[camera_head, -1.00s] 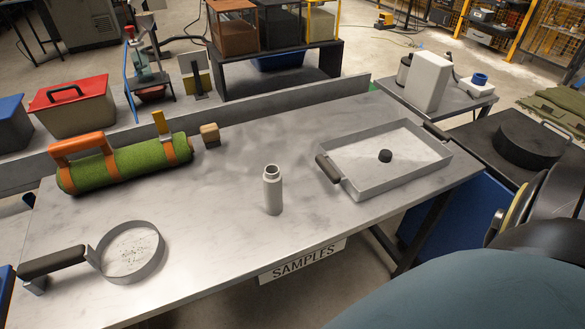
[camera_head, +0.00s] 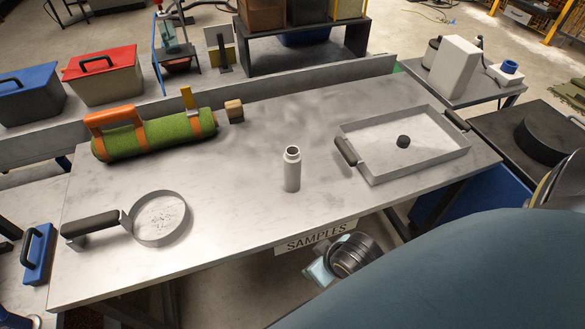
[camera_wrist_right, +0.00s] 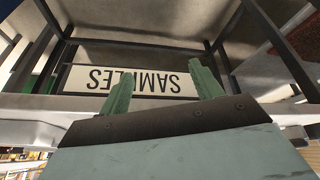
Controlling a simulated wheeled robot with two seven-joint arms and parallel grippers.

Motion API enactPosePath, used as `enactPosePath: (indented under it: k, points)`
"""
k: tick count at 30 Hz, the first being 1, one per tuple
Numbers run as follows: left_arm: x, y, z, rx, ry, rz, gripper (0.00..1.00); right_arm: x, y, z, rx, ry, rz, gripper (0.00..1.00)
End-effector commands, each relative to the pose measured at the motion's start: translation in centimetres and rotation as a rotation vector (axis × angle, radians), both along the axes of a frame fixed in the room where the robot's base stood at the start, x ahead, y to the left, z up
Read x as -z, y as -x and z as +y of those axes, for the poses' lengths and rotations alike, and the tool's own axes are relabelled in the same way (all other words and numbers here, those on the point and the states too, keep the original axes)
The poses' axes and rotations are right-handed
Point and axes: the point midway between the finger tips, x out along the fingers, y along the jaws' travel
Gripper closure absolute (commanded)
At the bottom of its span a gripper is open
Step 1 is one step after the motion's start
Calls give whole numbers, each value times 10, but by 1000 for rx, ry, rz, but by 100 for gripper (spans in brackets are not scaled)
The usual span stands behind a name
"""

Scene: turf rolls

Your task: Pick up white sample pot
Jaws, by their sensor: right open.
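The white sample pot (camera_head: 292,170) stands upright on the grey table, near the middle of its front half, with its mouth uncovered. It does not show in the right wrist view. My right gripper (camera_head: 318,272) is below and in front of the table's front edge, close to the SAMPLES sign and apart from the pot. In the right wrist view its two green fingers (camera_wrist_right: 162,90) are spread with nothing between them; the upside-down sign (camera_wrist_right: 130,82) lies beyond them. My left gripper is not in view.
A shallow tray (camera_head: 375,176) with a small black cap (camera_head: 403,141) stands right of the pot. A round sieve (camera_head: 160,240) lies to the left, a green turf roll (camera_head: 160,139) behind it. A wooden block (camera_head: 234,111) sits farther back. The tabletop around the pot is clear.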

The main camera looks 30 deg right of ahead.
Motion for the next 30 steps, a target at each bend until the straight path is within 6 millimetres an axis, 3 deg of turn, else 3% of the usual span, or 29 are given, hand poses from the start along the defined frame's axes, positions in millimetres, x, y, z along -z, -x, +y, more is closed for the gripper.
enactPosePath:
  k: [4, 20, 25, 30]
  points:
    - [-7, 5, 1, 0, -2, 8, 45, -49, -15, -9, 6, 5, -110, 35]
    - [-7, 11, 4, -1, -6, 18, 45, -60, -86, -57, -25, -63, -575, 35]
    - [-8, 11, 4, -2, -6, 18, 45, -80, -107, -82, -104, -155, -806, 35]
    - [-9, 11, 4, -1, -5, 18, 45, -104, -113, -100, -204, -270, -979, 35]
